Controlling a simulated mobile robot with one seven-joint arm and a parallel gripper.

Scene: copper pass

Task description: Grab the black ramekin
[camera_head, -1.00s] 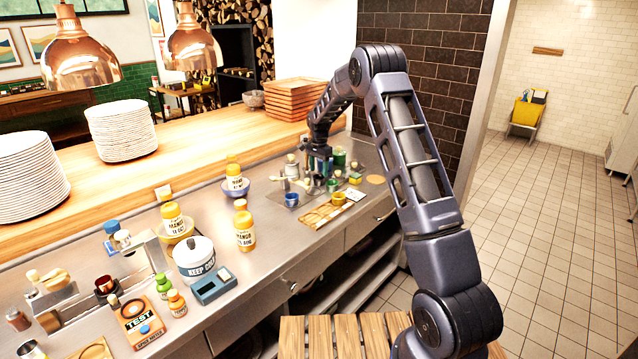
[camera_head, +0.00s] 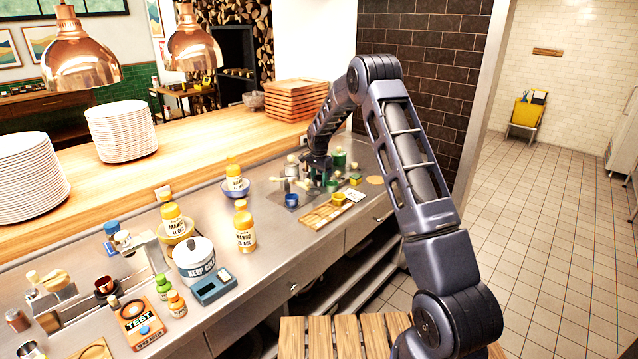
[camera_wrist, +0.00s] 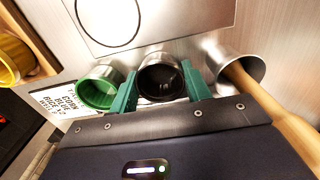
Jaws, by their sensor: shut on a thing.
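The black ramekin (camera_wrist: 162,86) is a dark round cup with a shiny inside, at the middle of the wrist view. My gripper (camera_wrist: 159,69) has its two green fingers on either side of it and is shut on it. In the head view my gripper (camera_head: 318,178) is low over the far end of the steel counter, among small vessels. I cannot pick out the ramekin in that view. Whether it still touches the counter is not clear.
A green-lined cup (camera_wrist: 98,92) sits close left of the ramekin, and a metal cup with a wooden handle (camera_wrist: 240,70) close right. A yellow cup (camera_wrist: 14,58) is farther left. In the head view, a blue cup (camera_head: 291,199) and a wooden board (camera_head: 322,216) lie nearer.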

